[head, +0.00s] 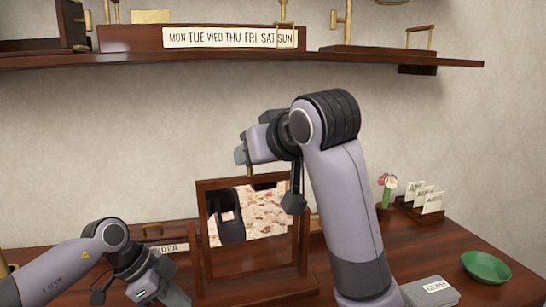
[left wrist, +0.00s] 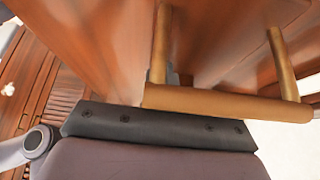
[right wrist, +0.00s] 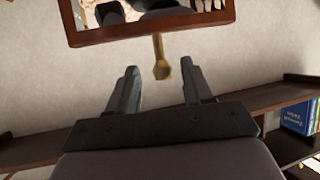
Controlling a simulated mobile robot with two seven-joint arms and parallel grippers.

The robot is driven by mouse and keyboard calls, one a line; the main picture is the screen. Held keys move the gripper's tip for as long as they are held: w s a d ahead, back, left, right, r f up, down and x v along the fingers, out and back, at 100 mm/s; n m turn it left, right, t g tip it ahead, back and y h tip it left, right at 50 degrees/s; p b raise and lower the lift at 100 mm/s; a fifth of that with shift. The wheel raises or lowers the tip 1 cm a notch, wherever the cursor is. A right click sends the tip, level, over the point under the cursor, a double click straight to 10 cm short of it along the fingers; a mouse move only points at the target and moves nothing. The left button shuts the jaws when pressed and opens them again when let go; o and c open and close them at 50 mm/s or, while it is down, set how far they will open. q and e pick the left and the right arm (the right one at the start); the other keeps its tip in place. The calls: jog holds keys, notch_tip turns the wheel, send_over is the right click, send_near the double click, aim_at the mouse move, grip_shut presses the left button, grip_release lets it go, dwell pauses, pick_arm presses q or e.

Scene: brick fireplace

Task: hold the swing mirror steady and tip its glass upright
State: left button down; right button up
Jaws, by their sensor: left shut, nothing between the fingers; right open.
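The swing mirror stands on the desk in a dark wooden stand (head: 255,290). Its framed glass (head: 265,223) reflects a floral pattern and dark shapes; its exact tilt is hard to tell. A brass knob (right wrist: 161,68) sticks out from the mirror's frame (right wrist: 150,30). My right gripper (head: 268,178) is above the mirror, open, with its fingers either side of the knob, apart from it. My left gripper (head: 140,285) is low, left of the stand, shut and empty.
A wooden shelf (head: 400,58) with a weekday board (head: 130,38) runs above. A flower pot (head: 384,195), a card rack (head: 422,212), a green bowl (head: 486,267) and a grey labelled box (head: 428,292) stand at right. My right arm crosses beside the mirror.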

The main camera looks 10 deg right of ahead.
pick_arm(q)
jog(key=shift+a+f, duration=0.25)
jog(key=shift+f, duration=0.1)
pick_arm(e)
jog(key=v, duration=0.6)
jog(key=shift+s+r, duration=0.15)
jog(key=shift+s, duration=0.2)
jog(key=shift+d, duration=0.1)
pick_arm(q)
notch_tip(320, 180, up, 2)
jog(key=shift+w+r+p, duration=0.1)
jog(key=shift+p, duration=1.05)
jog(key=r+p, duration=0.4)
jog(key=p, duration=0.1)
jog(key=shift+d+r, duration=0.2)
pick_arm(e)
notch_tip(320, 180, up, 7)
jog(key=shift+w, duration=0.1)
